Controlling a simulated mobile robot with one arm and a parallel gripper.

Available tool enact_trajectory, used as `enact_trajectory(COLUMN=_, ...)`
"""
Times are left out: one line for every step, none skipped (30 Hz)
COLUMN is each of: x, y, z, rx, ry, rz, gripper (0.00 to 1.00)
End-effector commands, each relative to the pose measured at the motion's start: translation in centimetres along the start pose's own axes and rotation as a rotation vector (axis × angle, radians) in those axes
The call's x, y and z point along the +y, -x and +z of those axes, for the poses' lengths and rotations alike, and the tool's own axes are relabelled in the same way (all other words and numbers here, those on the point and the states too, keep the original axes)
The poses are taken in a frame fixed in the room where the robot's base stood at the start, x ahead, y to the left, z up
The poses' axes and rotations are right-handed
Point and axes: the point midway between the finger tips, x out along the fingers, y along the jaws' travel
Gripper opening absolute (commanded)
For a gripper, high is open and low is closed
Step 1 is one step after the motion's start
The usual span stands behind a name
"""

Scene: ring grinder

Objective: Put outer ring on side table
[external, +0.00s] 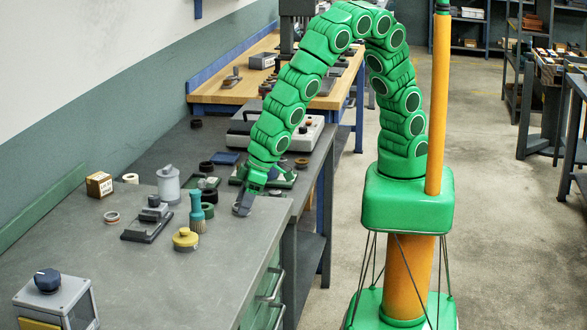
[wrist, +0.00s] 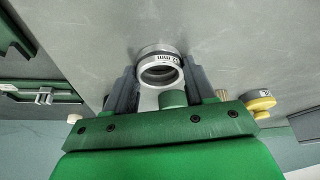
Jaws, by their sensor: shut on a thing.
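A metal outer ring (wrist: 160,52) with a dark band and a small marked label shows in the wrist view, its open bore facing the camera. My gripper (wrist: 162,72) has one grey finger on each side of it and is shut on it. In the external view my gripper (external: 243,204) points down at the right edge of the near grey table (external: 190,285), beside a dark ring and a teal-handled brush. The ring is hard to make out there. I cannot tell whether it touches the tabletop.
A yellow-lidded pot (external: 185,239), teal brush (external: 196,212), dark block on a plate (external: 150,219), grey canister (external: 168,184) and small box (external: 99,184) stand near my gripper. A grey control box (external: 58,302) sits in the front corner. The table's front middle is clear.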

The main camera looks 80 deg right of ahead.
Motion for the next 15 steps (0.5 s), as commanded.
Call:
enact_trajectory(x=0.0, y=0.0, z=0.0, rx=0.000, ry=0.000, rz=0.000, gripper=0.15)
enact_trajectory(x=0.0, y=0.0, z=0.0, rx=0.000, ry=0.000, rz=0.000, gripper=0.15)
enact_trajectory(x=0.0, y=0.1, z=0.0, rx=0.000, ry=0.000, rz=0.000, gripper=0.15)
enact_trajectory(x=0.0, y=0.1, z=-0.1, rx=0.000, ry=0.000, rz=0.000, gripper=0.15)
enact_trajectory(x=0.0, y=0.2, z=-0.1, rx=0.000, ry=0.000, rz=0.000, gripper=0.15)
enact_trajectory(x=0.0, y=0.4, z=-0.2, rx=0.001, ry=0.000, rz=0.000, gripper=0.15)
enact_trajectory(x=0.0, y=0.6, z=-0.3, rx=0.001, ry=0.000, rz=0.000, gripper=0.15)
enact_trajectory(x=0.0, y=0.8, z=-0.4, rx=0.001, ry=0.000, rz=0.000, gripper=0.15)
enact_trajectory(x=0.0, y=1.2, z=-0.5, rx=0.001, ry=0.000, rz=0.000, gripper=0.15)
enact_trajectory(x=0.0, y=1.5, z=-0.7, rx=0.002, ry=-0.001, rz=0.000, gripper=0.15)
enact_trajectory(x=-0.1, y=1.9, z=-0.9, rx=0.003, ry=-0.001, rz=-0.001, gripper=0.15)
enact_trajectory(x=-0.1, y=2.5, z=-1.2, rx=0.004, ry=-0.001, rz=-0.002, gripper=0.15)
enact_trajectory(x=-0.1, y=3.0, z=-1.4, rx=0.005, ry=-0.001, rz=-0.003, gripper=0.15)
enact_trajectory(x=0.0, y=3.4, z=-1.2, rx=0.004, ry=0.000, rz=-0.002, gripper=0.15)
enact_trajectory(x=0.2, y=3.8, z=-1.0, rx=0.003, ry=0.001, rz=-0.001, gripper=0.15)
